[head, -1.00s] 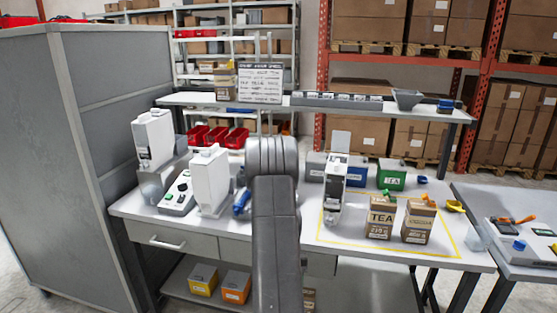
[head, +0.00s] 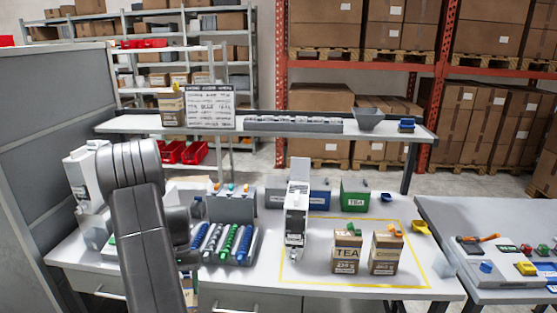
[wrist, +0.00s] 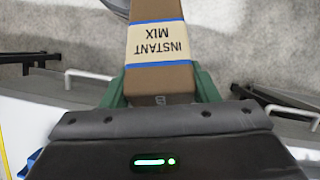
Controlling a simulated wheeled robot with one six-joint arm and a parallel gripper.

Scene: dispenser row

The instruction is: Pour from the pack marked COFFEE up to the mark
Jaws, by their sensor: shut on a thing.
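My gripper (wrist: 161,86) is shut on a brown pack (wrist: 160,76) in the wrist view, with a green finger on each side. Its cream, blue-edged label reads INSTANT MIX, upside down in the picture. A further brown pack (head: 171,109) with a yellow clip stands on the upper shelf. I see no pack legibly marked COFFEE and no fill mark.
A white dispenser (head: 296,215) stands mid-table, left of a yellow outlined area (head: 400,286). Behind are blue (head: 319,199) and green TEA (head: 354,201) bins. A rack of coloured tubes (head: 228,243) stands left. A grey funnel (head: 368,115) sits on the shelf. A side table is right.

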